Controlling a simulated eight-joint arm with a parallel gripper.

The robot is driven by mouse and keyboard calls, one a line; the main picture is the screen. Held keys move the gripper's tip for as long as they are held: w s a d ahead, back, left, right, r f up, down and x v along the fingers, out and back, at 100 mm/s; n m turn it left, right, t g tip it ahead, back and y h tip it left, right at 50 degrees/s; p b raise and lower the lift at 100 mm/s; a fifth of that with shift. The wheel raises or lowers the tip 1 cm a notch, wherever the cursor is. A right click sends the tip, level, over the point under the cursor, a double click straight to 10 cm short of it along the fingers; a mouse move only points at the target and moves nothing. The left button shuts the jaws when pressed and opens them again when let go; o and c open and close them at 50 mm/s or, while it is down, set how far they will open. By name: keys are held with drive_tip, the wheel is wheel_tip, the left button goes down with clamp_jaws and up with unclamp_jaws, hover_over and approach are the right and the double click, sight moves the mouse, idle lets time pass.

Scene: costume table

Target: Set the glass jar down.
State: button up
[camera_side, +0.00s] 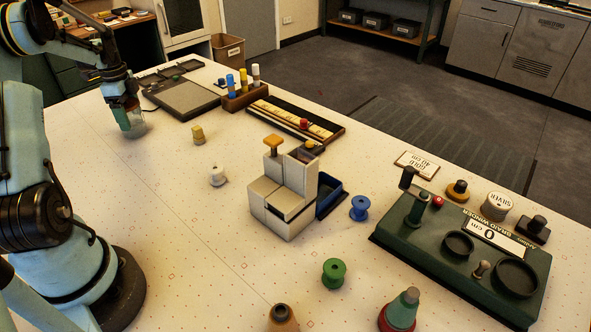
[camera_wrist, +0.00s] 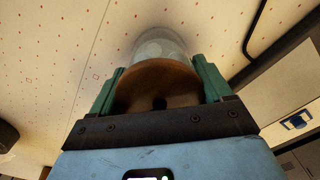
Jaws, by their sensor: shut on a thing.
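My gripper (camera_side: 127,106) is at the far left of the table in the side view, pointing down. It is shut on the glass jar (camera_side: 134,130), which is clear and hard to make out against the pale tabletop. In the wrist view, the clear jar (camera_wrist: 162,44) shows beyond a brown rounded part between the green fingers of my gripper (camera_wrist: 160,82). The jar's base is at or close above the white table (camera_side: 170,215); I cannot tell whether it touches.
A small yellow spool (camera_side: 198,134) and a white spool (camera_side: 217,175) stand nearer the camera. The table around the jar's near side is clear.

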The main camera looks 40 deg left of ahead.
drive_tip(key=shift+f, duration=0.15)
drive_tip(key=o, duration=1.7)
drive_tip(key=shift+c, duration=0.2)
wheel_tip(320, 180, up, 12)
drive_tip(key=shift+r, duration=0.1)
drive_tip(key=w+d+r+n+t+y, duration=0.15)
drive_tip(key=w+d, duration=0.25)
drive_tip(key=d, duration=0.6)
drive_tip(key=w+d+r+n+t, duration=0.1)
drive_tip(key=w+d+r+n, duration=0.15)
drive_tip(key=d, duration=0.85)
drive_tip(key=s+d+f+n+t, duration=0.2)
drive_tip(key=d+f, duration=0.1)
drive_tip(key=d, duration=0.7)
drive_tip(key=s+d+f+n+t+h, duration=0.1)
drive_tip(key=s+d+f+n+t, duration=0.1)
drive_tip(key=d, duration=0.9)
drive_tip(key=shift+s+f+n+t, duration=0.4)
drive_tip(key=shift+s+n, duration=0.1)
drive_tip(key=shift+s, duration=0.1)
